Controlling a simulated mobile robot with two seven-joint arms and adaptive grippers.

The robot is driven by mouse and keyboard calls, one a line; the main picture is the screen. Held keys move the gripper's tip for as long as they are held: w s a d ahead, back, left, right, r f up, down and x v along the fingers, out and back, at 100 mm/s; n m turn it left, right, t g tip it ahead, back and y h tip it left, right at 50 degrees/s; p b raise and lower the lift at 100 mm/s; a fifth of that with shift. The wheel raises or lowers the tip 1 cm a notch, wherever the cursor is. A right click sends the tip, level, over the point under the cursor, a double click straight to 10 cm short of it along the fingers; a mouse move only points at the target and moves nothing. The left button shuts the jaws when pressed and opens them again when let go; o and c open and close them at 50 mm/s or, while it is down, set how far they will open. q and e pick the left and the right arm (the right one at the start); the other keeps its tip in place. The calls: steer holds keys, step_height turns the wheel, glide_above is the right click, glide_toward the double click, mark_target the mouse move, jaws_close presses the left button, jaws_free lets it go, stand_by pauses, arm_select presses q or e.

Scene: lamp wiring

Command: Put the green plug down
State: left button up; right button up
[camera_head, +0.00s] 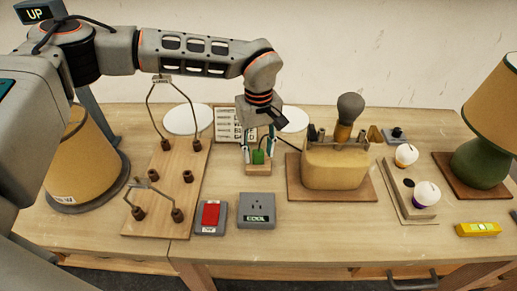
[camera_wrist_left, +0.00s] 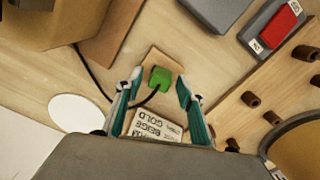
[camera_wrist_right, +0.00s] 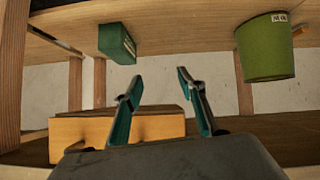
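The green plug (camera_head: 258,157) with a dark cord is at a small wooden block (camera_head: 258,171) near the middle of the table. My left gripper (camera_head: 258,145) points down over it, one finger on each side. In the left wrist view, the plug (camera_wrist_left: 160,78) shows in the gap between the open fingers (camera_wrist_left: 158,88), with visible space on both sides. Its cord curves away to the left. My right gripper (camera_wrist_right: 160,82) is open and empty, seen only in the right wrist view, low by the table's underside.
A grey socket box (camera_head: 257,211) and a red switch (camera_head: 211,215) stand in front of the block. A peg board (camera_head: 165,195) is to the left, a beige lamp base (camera_head: 335,165) to the right. A green bin (camera_wrist_right: 265,48) and green box (camera_wrist_right: 117,43) are near my right gripper.

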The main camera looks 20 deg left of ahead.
mark_target(259, 152)
arm_select(q)
steer(key=shift+r, duration=0.1)
step_height(259, 152, up, 12)
steer(key=shift+p, duration=0.4)
stand_by(0.6)
